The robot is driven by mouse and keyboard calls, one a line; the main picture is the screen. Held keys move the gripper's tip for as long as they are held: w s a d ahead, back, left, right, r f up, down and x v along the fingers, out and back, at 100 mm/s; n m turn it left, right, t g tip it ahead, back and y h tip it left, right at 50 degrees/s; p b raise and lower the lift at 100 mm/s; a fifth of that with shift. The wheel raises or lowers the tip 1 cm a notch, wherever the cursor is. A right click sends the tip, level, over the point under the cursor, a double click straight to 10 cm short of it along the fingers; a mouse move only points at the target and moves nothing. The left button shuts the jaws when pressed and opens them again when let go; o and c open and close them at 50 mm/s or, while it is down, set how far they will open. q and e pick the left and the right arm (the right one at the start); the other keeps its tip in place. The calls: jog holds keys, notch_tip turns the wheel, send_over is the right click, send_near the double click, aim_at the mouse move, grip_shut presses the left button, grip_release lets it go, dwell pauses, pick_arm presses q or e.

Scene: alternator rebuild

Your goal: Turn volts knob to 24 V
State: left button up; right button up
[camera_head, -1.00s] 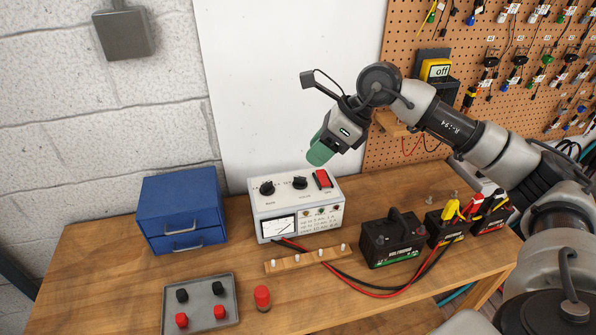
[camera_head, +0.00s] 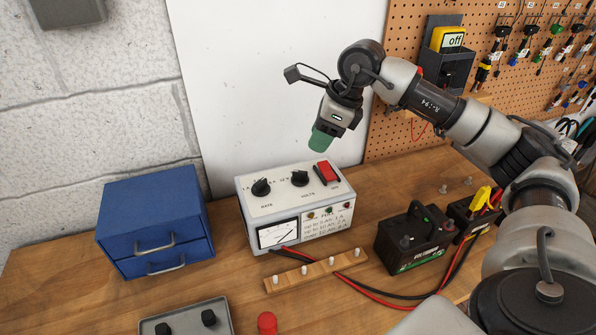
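The white charger box (camera_head: 262,206) stands on the bench with two black knobs on its sloped top. The knob at right, above the word VOLTS, is the volts knob (camera_head: 300,178); the rate knob (camera_head: 261,187) is to its left. A red rocker switch (camera_head: 326,172) sits at the top right. I cannot read clearly which voltage the knob points to. My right gripper (camera_head: 320,140), with green fingertips, hangs above and behind the box, near the switch, touching nothing visible. Its fingers overlap, so their opening is hidden. My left gripper is out of view.
A blue drawer cabinet (camera_head: 150,222) stands left of the box. A wooden strip with pegs (camera_head: 316,272) and red and black cables lie in front. A black battery (camera_head: 413,240) stands to the right. A grey tray (camera_head: 185,320) and red cap (camera_head: 267,323) are at the front.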

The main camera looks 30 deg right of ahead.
aim_at(301, 172)
jog(key=p+x, duration=0.1)
jog(key=x, duration=0.8)
jog(key=shift+s+a+f+p, duration=0.1)
jog(key=shift+a+f+p, duration=0.05)
jog(key=shift+f+p, duration=0.25)
grip_shut()
